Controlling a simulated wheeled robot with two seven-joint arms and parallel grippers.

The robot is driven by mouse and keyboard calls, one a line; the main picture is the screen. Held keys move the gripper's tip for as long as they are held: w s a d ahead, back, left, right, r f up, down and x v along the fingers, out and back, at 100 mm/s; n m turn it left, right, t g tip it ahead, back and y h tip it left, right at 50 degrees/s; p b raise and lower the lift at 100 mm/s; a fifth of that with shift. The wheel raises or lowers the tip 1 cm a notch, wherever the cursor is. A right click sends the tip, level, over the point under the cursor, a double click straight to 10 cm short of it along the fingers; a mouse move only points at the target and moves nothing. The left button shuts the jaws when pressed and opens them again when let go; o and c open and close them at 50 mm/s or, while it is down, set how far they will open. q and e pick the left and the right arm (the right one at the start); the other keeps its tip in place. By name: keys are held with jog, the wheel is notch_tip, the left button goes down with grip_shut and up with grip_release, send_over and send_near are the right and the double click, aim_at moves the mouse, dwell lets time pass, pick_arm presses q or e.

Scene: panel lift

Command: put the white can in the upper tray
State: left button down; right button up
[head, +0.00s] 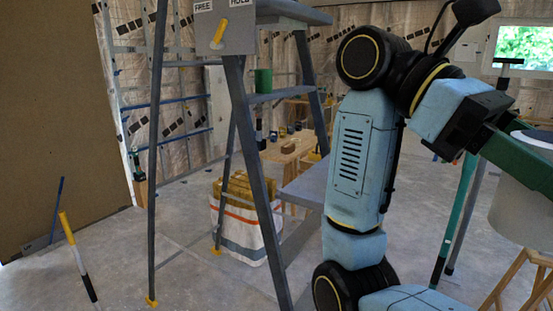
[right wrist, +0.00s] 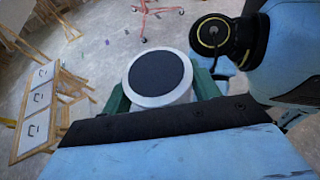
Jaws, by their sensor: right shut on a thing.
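The white can (head: 522,212) is at the right edge of the head view, partly cut off, with a dark disc on its top. In the right wrist view the can (right wrist: 158,97) sits between the green fingers of my right gripper (right wrist: 160,88), which is shut on it. The grey stepped stand (head: 238,85) has a top platform (head: 290,13), a shelf (head: 285,94) with a green cup (head: 263,80) and a lower shelf (head: 308,186). I cannot tell which is the upper tray. The can is apart from the stand, to its right. My left gripper is not in view.
A striped bag (head: 240,235) with brown contents stands behind the stand's legs. A wooden table (head: 285,150) is further back. A brown panel (head: 60,120) is at the left. Wooden legs (head: 515,282) stand below the can. The floor at front left has a striped post (head: 78,258).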

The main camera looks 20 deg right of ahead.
jog(key=w+d+f+n+t+h, duration=0.4)
jog(key=w+n+t+h, duration=0.1)
jog(key=w+n+t, duration=0.25)
jog(key=w+d+f+n+t+h, duration=0.4)
jog(key=w+d+n+t, duration=0.15)
jog(key=n+t, duration=0.3)
jog(key=w+a+f+n+t+y, duration=0.2)
jog(key=w+f+n+t+y, duration=0.1)
jog(key=f, duration=0.7)
jog(key=w+a+f+n+t+y, duration=0.2)
jog(key=w+f+n+t+y, duration=0.2)
jog(key=f+n, duration=0.4)
notch_tip(320, 180, down, 2)
jog(key=shift+w+f+t, duration=0.15)
jog(key=shift+w+t, duration=0.75)
jog(key=shift+w, duration=0.25)
jog(key=shift+a+f, duration=0.15)
jog(key=shift+f, duration=0.05)
jog(key=a+f, duration=0.2)
jog(key=a, duration=1.2)
jog(key=shift+a+f, duration=0.2)
jog(key=shift+f, duration=0.15)
